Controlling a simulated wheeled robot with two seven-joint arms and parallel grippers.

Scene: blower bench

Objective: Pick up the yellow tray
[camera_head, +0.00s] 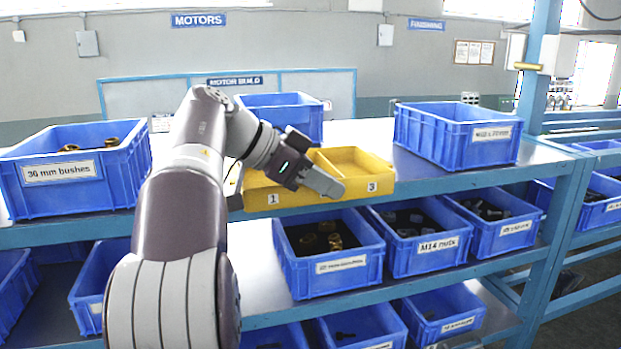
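The yellow tray (372,172) sits on the upper shelf near its front edge, in the middle of the picture. It is shallow, with divided compartments and white labels "1" and "3" on its front. My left arm comes up in front of it and hides part of its left and middle. My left gripper (322,182) is at the tray's front middle, with a light grey finger across the front rim. I cannot tell whether it touches the tray or how far its fingers are apart. My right gripper is not in view.
Blue bins stand on the same shelf: one of 36 mm bushes (75,170) at left, one (283,112) behind the tray, one (458,133) at right. Several blue bins fill the shelves below, including M14 nuts (425,235). Bare shelf (420,180) shows right of the tray.

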